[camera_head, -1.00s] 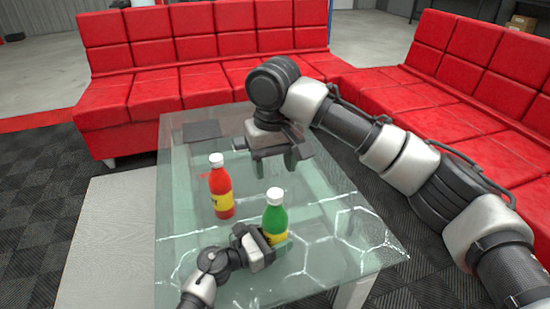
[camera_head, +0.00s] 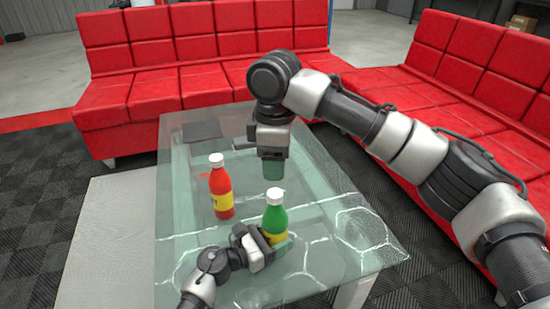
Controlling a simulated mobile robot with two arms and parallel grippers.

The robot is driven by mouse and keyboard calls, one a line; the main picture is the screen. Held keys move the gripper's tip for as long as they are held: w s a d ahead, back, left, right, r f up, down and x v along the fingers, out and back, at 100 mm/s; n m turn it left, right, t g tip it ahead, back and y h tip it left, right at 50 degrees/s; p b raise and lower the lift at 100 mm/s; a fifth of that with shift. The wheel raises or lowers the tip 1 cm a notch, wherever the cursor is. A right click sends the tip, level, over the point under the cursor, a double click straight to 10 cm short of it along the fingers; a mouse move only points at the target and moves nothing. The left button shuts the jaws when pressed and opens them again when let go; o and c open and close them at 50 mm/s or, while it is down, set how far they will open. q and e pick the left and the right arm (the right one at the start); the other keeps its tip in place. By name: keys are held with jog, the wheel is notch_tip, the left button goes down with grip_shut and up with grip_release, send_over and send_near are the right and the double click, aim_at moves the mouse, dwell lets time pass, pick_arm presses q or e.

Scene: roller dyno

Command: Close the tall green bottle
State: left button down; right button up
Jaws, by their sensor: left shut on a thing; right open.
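The green bottle (camera_head: 275,218) stands upright on the glass table, with a yellow label and a white cap (camera_head: 275,195) on its top. I cannot tell how tight the cap sits. My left gripper (camera_head: 274,246) is shut on the lower part of the green bottle and comes in from the left. My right gripper (camera_head: 273,170) points down just above the white cap, with a small gap between them. It is open and empty, seen edge-on, so one finger hides the other.
A red bottle (camera_head: 221,190) with a white cap stands upright to the left of the green one. The glass table (camera_head: 180,150) carries a dark flat item (camera_head: 201,131) at its far left. Red sofas (camera_head: 200,60) stand behind and to the right.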

aim_at(275, 193)
jog(key=shift+f, duration=4)
jog(key=c, duration=1)
jog(key=o, duration=1.1)
notch_tip(275, 193, up, 12)
